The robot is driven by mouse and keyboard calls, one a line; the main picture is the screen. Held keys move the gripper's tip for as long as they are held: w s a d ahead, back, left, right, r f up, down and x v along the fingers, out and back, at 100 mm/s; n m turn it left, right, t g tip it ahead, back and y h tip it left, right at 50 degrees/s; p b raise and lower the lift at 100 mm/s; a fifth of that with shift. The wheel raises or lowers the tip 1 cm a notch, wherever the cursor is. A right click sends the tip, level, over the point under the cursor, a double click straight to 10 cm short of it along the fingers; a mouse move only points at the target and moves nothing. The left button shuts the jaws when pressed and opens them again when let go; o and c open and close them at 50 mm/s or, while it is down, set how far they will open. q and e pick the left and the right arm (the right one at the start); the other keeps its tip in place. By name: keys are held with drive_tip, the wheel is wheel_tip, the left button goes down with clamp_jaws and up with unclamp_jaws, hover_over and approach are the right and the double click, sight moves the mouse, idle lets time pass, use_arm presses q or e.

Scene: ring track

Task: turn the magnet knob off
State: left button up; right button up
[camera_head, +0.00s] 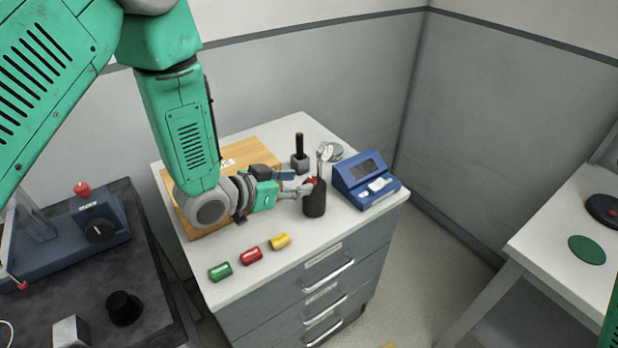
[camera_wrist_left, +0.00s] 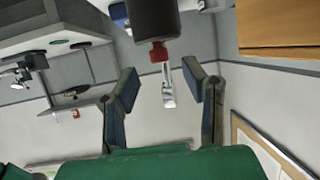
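A black dial knob (camera_head: 99,230) with a white label above it is on the front of a dark blue box (camera_head: 60,243) at the left; no other knob is clearly marked as the magnet's. I cannot read its setting. My left gripper (camera_head: 305,187) is well to the right of it, over the white-topped cabinet, beside a black cup (camera_head: 314,200) with a red and silver tool (camera_head: 323,155) standing in it. In the left wrist view the gripper (camera_wrist_left: 163,78) is open, with the silver tool (camera_wrist_left: 167,85) showing between the spread fingers. My right gripper is out of view.
On the cabinet top (camera_head: 225,290) are green, red and yellow cylinders (camera_head: 251,256), a wooden board (camera_head: 190,225), a black stand (camera_head: 300,155) and a blue device (camera_head: 367,180). A loose black knob-like piece (camera_head: 123,307) is on the dark left bench.

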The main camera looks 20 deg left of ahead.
sight(310, 181)
use_arm(q)
drive_tip(key=shift+x, duration=1.9)
drive_tip(key=shift+r, duration=0.1)
clamp_jaws()
drive_tip(key=shift+d+n+t+y, duration=0.15)
drive_tip(key=shift+n+t+y, duration=0.45)
drive_tip(key=shift+n+y, duration=0.55)
drive_tip(key=shift+s+d+n+t+y, duration=0.1)
drive_tip(key=shift+n+t+y, duration=0.2)
drive_tip(key=shift+n+y, duration=1.1)
drive_tip(key=shift+y, duration=0.25)
